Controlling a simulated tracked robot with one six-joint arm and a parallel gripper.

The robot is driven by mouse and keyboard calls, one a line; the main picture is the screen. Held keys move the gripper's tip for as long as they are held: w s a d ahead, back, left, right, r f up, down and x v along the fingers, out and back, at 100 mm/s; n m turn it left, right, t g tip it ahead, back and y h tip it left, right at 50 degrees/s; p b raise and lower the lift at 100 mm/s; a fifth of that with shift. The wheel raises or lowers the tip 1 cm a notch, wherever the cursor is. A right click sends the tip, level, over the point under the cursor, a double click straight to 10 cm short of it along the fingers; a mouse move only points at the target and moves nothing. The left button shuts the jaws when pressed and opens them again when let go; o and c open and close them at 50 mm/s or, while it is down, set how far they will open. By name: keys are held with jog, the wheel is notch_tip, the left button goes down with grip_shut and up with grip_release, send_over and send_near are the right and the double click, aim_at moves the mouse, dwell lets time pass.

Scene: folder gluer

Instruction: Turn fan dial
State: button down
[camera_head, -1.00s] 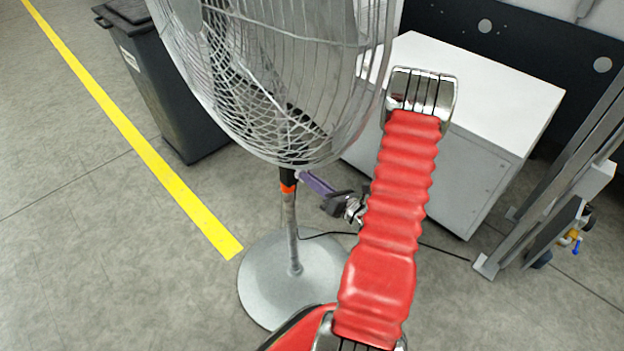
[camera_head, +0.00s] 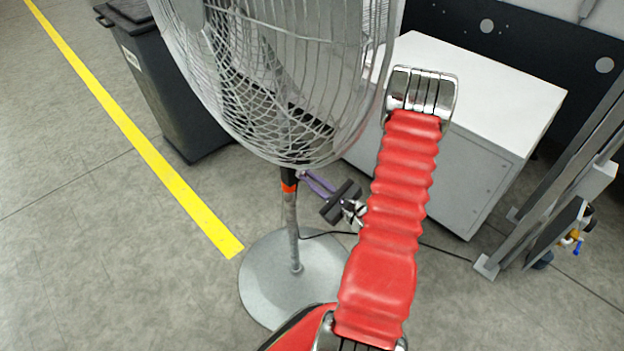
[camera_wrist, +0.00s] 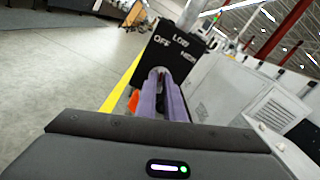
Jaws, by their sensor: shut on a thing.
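The fan is a large grey pedestal fan (camera_head: 280,80) on a round grey base (camera_head: 262,285). Its black control box (camera_wrist: 172,50) shows in the wrist view with white labels OFF, LOW and one that seems to read HIGH. The box looks tilted in that view. My gripper (camera_head: 304,177) reaches under the fan cage to the top of the pole. Its purple fingers, also in the wrist view (camera_wrist: 165,76), are closed at the box face below the labels, on the dial. The dial is mostly hidden between the fingertips, so its pointed setting cannot be told.
An orange collar (camera_head: 288,187) sits on the pole just below my fingers. A white-topped grey cabinet (camera_head: 480,90) stands behind my arm, and a dark bin (camera_head: 165,85) stands left of the fan. A cable runs over the floor. A yellow line (camera_head: 140,145) crosses open floor at left.

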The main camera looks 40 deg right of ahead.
jog(key=n, duration=0.4)
jog(key=shift+a+f+n, duration=0.1)
jog(key=shift+f+n, duration=0.1)
jog(key=shift+n, duration=0.2)
jog(key=c, duration=1.9)
grip_release()
jog(key=shift+r, duration=0.1)
jog(key=shift+o, duration=0.2)
jog(key=shift+s, duration=0.15)
jog(key=s, duration=1.3)
jog(key=shift+s, duration=0.25)
jog(key=shift+s, duration=0.15)
